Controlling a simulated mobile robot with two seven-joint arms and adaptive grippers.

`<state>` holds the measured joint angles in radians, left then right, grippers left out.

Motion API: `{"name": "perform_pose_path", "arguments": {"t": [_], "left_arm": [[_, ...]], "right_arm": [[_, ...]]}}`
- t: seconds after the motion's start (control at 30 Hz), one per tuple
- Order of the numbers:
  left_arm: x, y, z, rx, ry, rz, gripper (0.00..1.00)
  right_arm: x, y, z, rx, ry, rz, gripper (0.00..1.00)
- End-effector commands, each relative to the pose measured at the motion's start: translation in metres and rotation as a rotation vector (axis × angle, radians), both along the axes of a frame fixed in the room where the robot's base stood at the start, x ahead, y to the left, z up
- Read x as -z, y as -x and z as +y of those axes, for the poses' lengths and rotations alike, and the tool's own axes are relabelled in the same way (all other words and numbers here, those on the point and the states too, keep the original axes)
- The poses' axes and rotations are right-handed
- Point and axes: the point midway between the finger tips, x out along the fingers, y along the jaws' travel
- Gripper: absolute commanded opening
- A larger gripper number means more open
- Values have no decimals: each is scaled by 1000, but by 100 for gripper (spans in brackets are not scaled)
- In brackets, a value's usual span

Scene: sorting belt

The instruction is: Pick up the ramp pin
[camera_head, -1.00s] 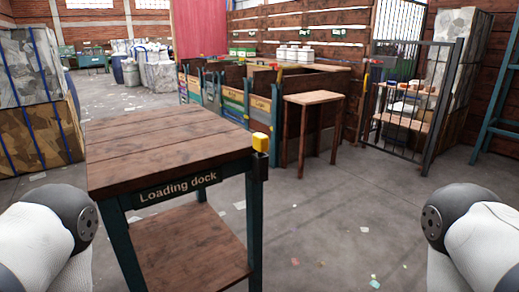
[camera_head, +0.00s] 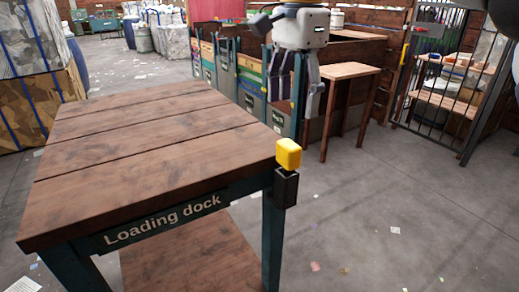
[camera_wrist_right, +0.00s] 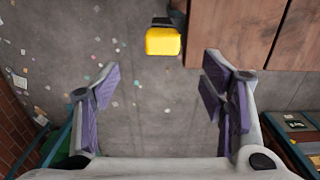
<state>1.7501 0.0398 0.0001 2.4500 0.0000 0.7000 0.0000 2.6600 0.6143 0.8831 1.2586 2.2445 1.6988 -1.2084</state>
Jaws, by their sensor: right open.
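The ramp pin (camera_head: 288,153) has a yellow block-shaped head and stands upright in a dark holder (camera_head: 286,187) at the near right corner of the Loading dock table (camera_head: 150,150). My right gripper (camera_head: 297,108) hangs fingers-down above the pin, open and empty, with a visible gap to it. In the right wrist view the open fingers (camera_wrist_right: 163,85) have purple pads. There the yellow pin head (camera_wrist_right: 163,41) appears ahead, within the width between the fingertips, not touching either. My left gripper is not in view.
The table top is bare, with a lower shelf (camera_head: 180,262) below. A small wooden side table (camera_head: 348,71) and sorting bins (camera_head: 250,85) stand behind. A barred metal gate (camera_head: 452,65) is at the right. The floor at right is clear except for paper scraps.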

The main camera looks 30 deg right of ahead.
Motion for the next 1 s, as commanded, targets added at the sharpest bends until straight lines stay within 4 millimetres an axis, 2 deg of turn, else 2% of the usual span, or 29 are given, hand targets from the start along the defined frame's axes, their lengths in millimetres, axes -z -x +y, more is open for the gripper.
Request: {"name": "perform_pose_path", "arguments": {"t": [0.2, 0.37, 0.53, 0.67, 0.87, 1.0], "left_arm": [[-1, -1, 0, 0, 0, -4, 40], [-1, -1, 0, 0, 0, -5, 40], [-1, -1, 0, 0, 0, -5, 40], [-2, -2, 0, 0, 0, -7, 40], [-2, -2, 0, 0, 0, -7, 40], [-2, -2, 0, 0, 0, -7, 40]], "right_arm": [[48, 0, 0, 0, 0, 6, 65], [69, -2, 1, 1, 1, 5, 65], [102, -8, 2, 1, 3, 6, 65], [115, -8, 2, 1, 3, 2, 65], [116, -8, 2, 1, 3, 1, 65], [116, -8, 2, 1, 3, 2, 33]]}}
